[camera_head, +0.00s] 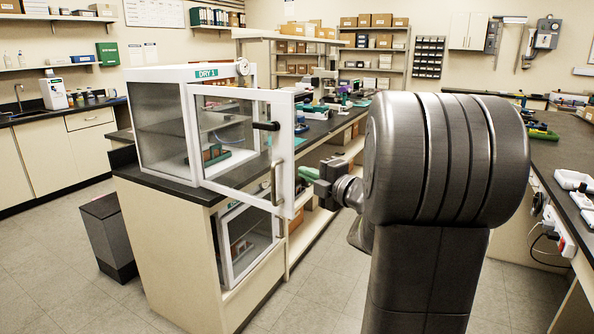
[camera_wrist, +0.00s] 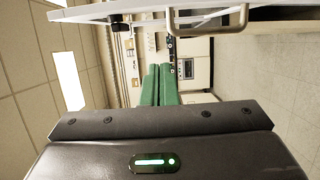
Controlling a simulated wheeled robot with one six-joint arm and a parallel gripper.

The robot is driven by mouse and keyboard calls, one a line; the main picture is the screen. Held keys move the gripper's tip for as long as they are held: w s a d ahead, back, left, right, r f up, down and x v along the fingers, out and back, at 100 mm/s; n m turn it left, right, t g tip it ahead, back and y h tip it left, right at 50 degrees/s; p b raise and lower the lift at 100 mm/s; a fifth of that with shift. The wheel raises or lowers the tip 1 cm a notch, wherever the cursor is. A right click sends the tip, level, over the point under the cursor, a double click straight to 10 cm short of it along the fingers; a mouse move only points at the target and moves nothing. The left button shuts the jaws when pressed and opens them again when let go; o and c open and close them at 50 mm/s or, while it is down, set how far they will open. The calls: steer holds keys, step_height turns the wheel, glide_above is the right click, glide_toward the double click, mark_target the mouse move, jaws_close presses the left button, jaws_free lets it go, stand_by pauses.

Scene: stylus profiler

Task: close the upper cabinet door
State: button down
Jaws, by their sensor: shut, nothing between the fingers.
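The upper cabinet, a white box labelled DRY 1 (camera_head: 207,73), stands on a dark counter. Its glazed, white-framed door (camera_head: 240,186) stands open, swung out towards the right. The door carries a metal bar handle (camera_head: 275,183) and a black latch lever (camera_head: 266,126) near its free edge. My gripper (camera_head: 309,174) is just right of that free edge, at about handle height. In the wrist view, its green fingers (camera_wrist: 160,72) are together and empty. The door (camera_wrist: 150,10) and its handle (camera_wrist: 207,22) cross the top of that view. I cannot tell whether the fingers touch the door.
A lower cabinet (camera_head: 247,242) with a glass front sits below the counter. A dark bin (camera_head: 108,236) stands on the floor at left. A long bench (camera_head: 330,125) with equipment runs behind the door. Another bench (camera_head: 563,170) is at right. Floor shows free in front.

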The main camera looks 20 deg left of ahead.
mark_target(292, 161)
steer(key=w+a, duration=0.3)
steer(key=w+a+p, duration=0.1)
steer(key=w+a, duration=0.3)
steer(key=shift+a+p, duration=0.25)
steer(key=shift+p, duration=0.05)
steer(key=shift+w, duration=0.35)
steer(key=shift+d, duration=0.1)
